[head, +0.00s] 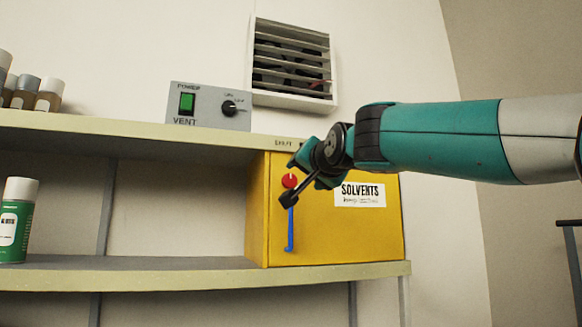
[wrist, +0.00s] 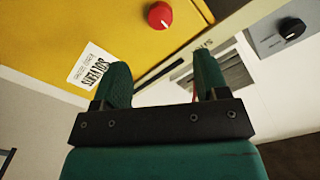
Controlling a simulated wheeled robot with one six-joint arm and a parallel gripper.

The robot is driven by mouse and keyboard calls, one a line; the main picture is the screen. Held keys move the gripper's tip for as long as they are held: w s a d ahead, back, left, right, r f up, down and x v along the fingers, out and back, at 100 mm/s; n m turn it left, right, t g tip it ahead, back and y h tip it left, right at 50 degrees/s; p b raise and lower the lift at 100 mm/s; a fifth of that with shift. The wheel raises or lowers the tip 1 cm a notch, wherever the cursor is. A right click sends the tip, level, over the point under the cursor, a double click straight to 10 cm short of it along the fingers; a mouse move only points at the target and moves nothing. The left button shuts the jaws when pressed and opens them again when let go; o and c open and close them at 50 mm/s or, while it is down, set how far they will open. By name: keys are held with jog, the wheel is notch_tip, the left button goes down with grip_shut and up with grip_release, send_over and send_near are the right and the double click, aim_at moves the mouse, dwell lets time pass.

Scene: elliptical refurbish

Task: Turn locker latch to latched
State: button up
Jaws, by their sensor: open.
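The yellow solvents locker (head: 340,225) stands on the lower shelf, its door closed against the body as far as I can see. The latch is a round red knob (head: 290,181) with a white mark, on the door's upper left; it also shows in the wrist view (wrist: 160,15). A blue vertical handle (head: 290,230) is below the knob. My gripper (head: 296,178) is in front of the locker's upper left, overlapping the knob area in the head view. In the wrist view my gripper (wrist: 158,80) is open and empty, its two green fingers apart, with the knob beyond them.
The upper shelf (head: 130,130) runs just above the locker. On it stands a grey vent box (head: 205,118) with a green switch and black dial. A louvred vent (head: 290,62) is on the wall. A green spray can (head: 16,220) stands at left; the lower shelf between is clear.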

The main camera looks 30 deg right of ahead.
aim_at(290, 181)
jog(key=p+x, duration=0.4)
jog(key=x, duration=0.6)
jog(key=shift+w+p, duration=0.15)
jog(key=shift+p, duration=0.25)
jog(key=shift+w+d+f, duration=0.1)
jog(key=shift+w+d, duration=0.05)
jog(key=shift+w, duration=0.4)
jog(key=c, duration=0.9)
